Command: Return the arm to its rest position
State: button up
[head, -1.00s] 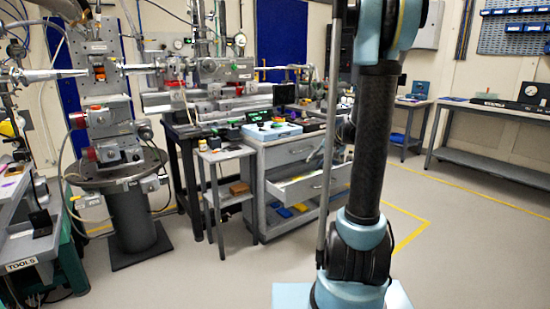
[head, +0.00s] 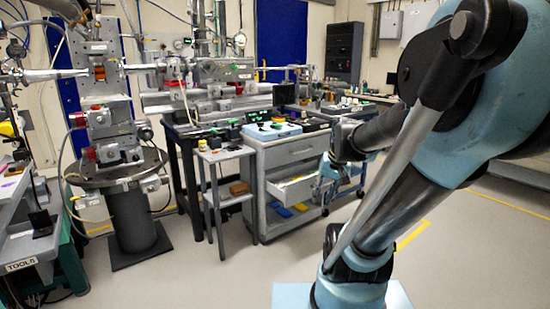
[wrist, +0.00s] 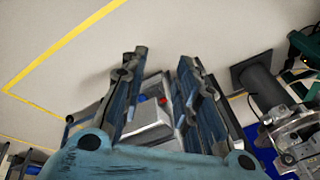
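My arm (head: 400,205) leans up to the right from its base in the head view, and bends at a large joint at the upper right. Its dark forearm (head: 390,132) reaches back left and down toward the open drawer (head: 300,188) of the grey cabinet. The end of the arm is small there and its fingers are hard to make out. In the wrist view my gripper (wrist: 160,65) has its two fingers apart, with nothing held between them. A pale drawer or tray with small red and blue items shows beyond the gap.
The grey cabinet (head: 275,153) carries a pale blue box (head: 272,131). A small side table (head: 226,153) stands to its left, beside a dark round pedestal (head: 133,220). A bench labelled TOOLS (head: 22,265) is at far left. The floor (head: 480,260) at right is open.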

jog(key=s+d+f+h, duration=0.1)
jog(key=s+f, duration=0.1)
jog(key=s, duration=0.3)
jog(key=s+d+f+n+h, duration=0.1)
jog(key=s+f, duration=0.2)
jog(key=s, duration=0.2)
jog(key=shift+s+d+g, duration=0.25)
jog(key=shift+d+g, duration=0.05)
jog(key=shift+d, duration=0.1)
jog(key=shift+w+f, duration=0.25)
jog(key=shift+w, duration=0.2)
dwell(1.2)
dwell(1.6)
